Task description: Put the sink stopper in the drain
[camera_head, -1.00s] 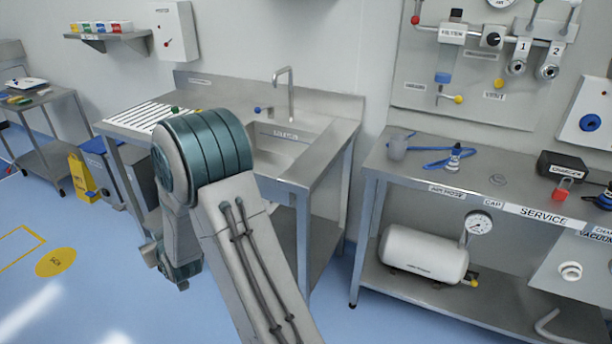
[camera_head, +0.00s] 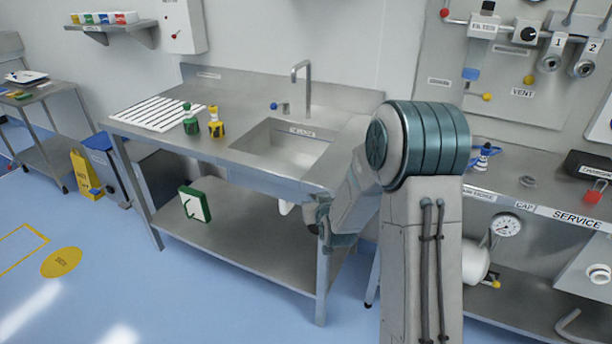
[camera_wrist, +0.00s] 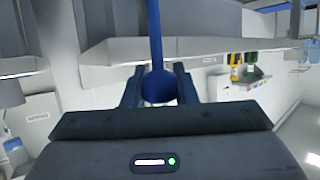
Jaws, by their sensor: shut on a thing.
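The sink basin (camera_head: 277,142) is set into the steel bench (camera_head: 225,82), with a tap (camera_head: 296,82) behind it. The drain opening cannot be made out. In the head view my arm covers the bench's right end, and my gripper's jaws cannot be made out beside the front right edge. In the wrist view my gripper (camera_wrist: 158,88) is shut on a blue object (camera_wrist: 157,84) with a rounded body and a narrow upright part. I cannot tell from its shape whether this is the sink stopper. No other stopper is seen clearly.
A green bottle (camera_head: 191,122) and a yellow bottle (camera_head: 215,124) stand left of the basin, beside a white slatted rack (camera_head: 155,114). A green-edged box (camera_head: 194,204) lies on the lower shelf. The service bench (camera_head: 520,190) stands to the right.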

